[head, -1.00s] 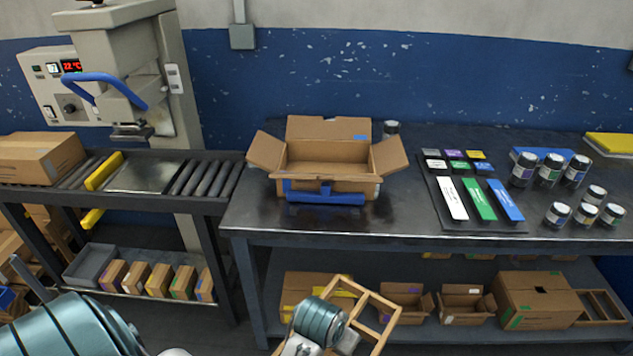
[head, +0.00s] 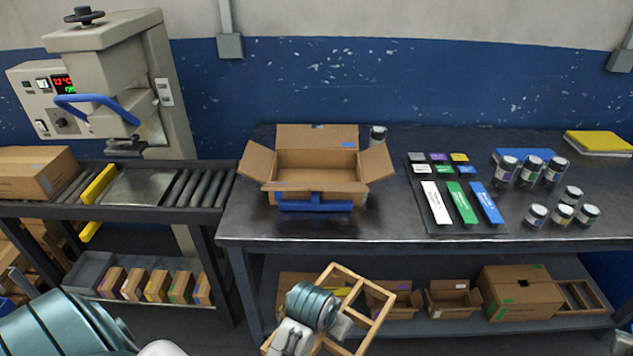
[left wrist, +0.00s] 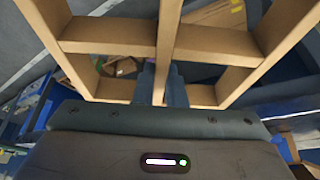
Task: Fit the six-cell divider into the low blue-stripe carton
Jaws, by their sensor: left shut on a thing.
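The six-cell divider (head: 378,319) is a tan grid of thin slats, held tilted in front of the table at the bottom of the head view. My left gripper (head: 342,325) is shut on one of its slats. In the left wrist view the fingers (left wrist: 163,88) straddle the middle slat of the divider (left wrist: 110,48). The low carton (head: 318,186) stands on the table with its flaps open, and its inside looks empty. A blue mark shows on its back flap, and a blue bar (head: 315,206) lies along its front. My right gripper is not in view.
A board with coloured cards (head: 432,215) and several jars (head: 535,215) stand right of the carton. A roller conveyor (head: 190,188) and a sealing machine are on the left.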

